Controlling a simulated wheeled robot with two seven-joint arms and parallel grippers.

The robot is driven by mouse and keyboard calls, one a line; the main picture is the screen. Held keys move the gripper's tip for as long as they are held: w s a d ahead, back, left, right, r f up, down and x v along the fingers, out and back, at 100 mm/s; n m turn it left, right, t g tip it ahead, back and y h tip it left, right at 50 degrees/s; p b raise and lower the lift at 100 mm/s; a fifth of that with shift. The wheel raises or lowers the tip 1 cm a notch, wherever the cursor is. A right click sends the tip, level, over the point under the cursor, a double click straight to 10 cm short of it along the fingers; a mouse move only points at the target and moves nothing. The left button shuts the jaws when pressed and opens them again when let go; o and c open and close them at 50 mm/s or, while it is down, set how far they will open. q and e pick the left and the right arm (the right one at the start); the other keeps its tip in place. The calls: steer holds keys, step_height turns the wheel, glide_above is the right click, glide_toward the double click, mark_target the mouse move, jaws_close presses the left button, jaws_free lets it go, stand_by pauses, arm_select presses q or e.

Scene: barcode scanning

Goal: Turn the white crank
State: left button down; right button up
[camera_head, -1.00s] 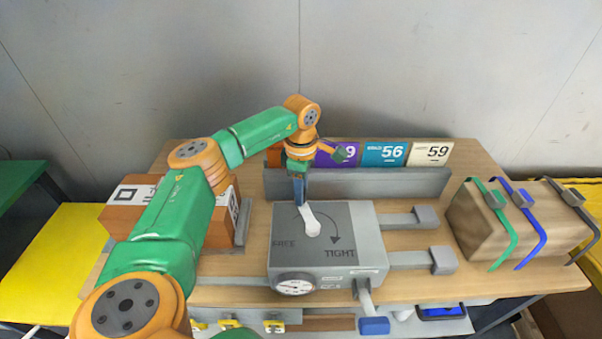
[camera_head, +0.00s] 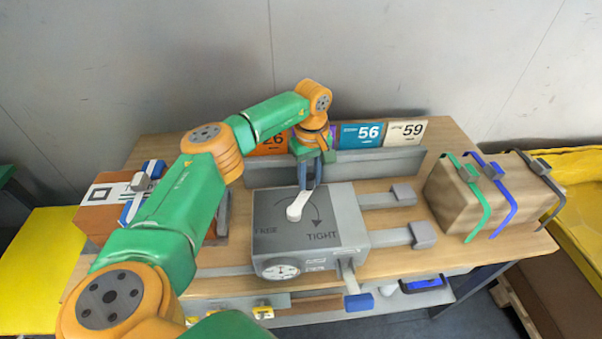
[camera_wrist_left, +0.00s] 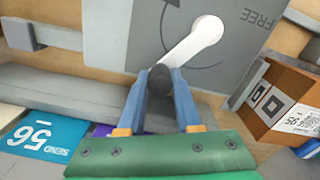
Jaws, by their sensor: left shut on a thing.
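The white crank (camera_head: 295,210) sits on top of a grey device (camera_head: 270,240) marked FREE and TIGHT, with a curved arrow from FREE to TIGHT. Its arm points from the pivot toward the back and slightly right. In the left wrist view, the white crank (camera_wrist_left: 198,40) ends in a dark knob (camera_wrist_left: 160,84). My left gripper (camera_head: 304,186) reaches down from behind. In the left wrist view, the blue fingers of my left gripper (camera_wrist_left: 160,82) are shut on the dark knob, one on each side. My right gripper is not in view.
A grey rail (camera_head: 380,163) with numbered cards stands behind the device. A strapped brown box (camera_head: 465,205) is at right, and another box (camera_head: 95,215) at left. Two grey bars with end blocks (camera_head: 423,236) stick out right of the device. A dial (camera_head: 281,269) is on its front.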

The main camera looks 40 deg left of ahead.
arm_select(q)
steer(key=d+m, duration=0.3)
steer(key=m, duration=0.1)
steer(key=shift+d+m, duration=0.1)
steer(key=shift+m, duration=0.2)
steer(key=shift+s+d+m+b, duration=0.2)
steer(key=shift+d+m, duration=0.15)
steer(key=shift+m, duration=0.2)
steer(key=shift+s+d+m+b, duration=0.15)
steer(key=shift+d+m, duration=0.2)
steer(key=shift+m, duration=0.2)
steer(key=shift+s+d+m, duration=0.35)
steer(key=shift+d+m, duration=0.25)
steer(key=shift+m, duration=0.5)
steer(key=shift+d, duration=0.1)
steer(key=c, duration=0.6)
jaws_free()
steer(key=shift+r, duration=0.1)
